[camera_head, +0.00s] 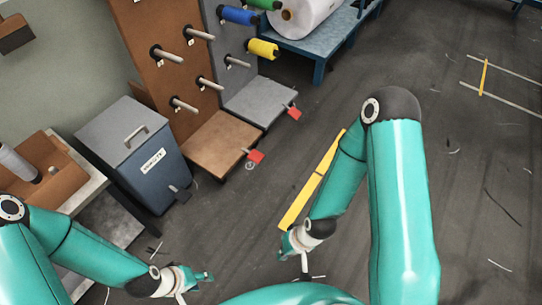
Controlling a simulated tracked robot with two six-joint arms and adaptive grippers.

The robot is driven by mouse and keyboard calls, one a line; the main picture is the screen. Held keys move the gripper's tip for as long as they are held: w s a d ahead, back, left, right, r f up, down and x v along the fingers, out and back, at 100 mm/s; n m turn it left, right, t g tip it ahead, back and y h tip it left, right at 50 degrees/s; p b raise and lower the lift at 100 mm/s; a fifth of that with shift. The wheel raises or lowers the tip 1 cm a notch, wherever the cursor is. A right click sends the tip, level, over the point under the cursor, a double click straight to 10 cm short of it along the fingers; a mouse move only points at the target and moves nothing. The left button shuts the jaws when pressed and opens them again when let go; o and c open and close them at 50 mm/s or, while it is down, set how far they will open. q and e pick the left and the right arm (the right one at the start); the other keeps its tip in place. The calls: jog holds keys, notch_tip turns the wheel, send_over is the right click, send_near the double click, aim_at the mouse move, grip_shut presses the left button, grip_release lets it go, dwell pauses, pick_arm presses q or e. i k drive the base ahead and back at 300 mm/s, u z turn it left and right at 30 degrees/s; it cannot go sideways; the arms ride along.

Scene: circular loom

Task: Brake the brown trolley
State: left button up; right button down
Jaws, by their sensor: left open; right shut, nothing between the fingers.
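The brown trolley (217,143) stands at upper centre-left, with a tall brown panel (146,20) carrying several bare metal pegs. A red brake pedal (256,156) sticks out at the front right corner of its base. I cannot tell whether the pedal is up or down. My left gripper (205,277) is open and empty at the bottom, below and to the left of the pedal. My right gripper (304,272) is shut and empty at the bottom centre, below and to the right of the pedal. Both grippers are apart from the trolley.
A grey trolley (262,100) with coloured spools and its own red pedal (294,113) stands right beside the brown one. A blue-grey lidded bin (150,175) with a dark pedal stands to the left. A blue table (325,40) is behind.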

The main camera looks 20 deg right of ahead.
aim_at(256, 157)
jog(key=z, duration=0.1)
jog(key=i, duration=1)
jog(key=u, duration=0.1)
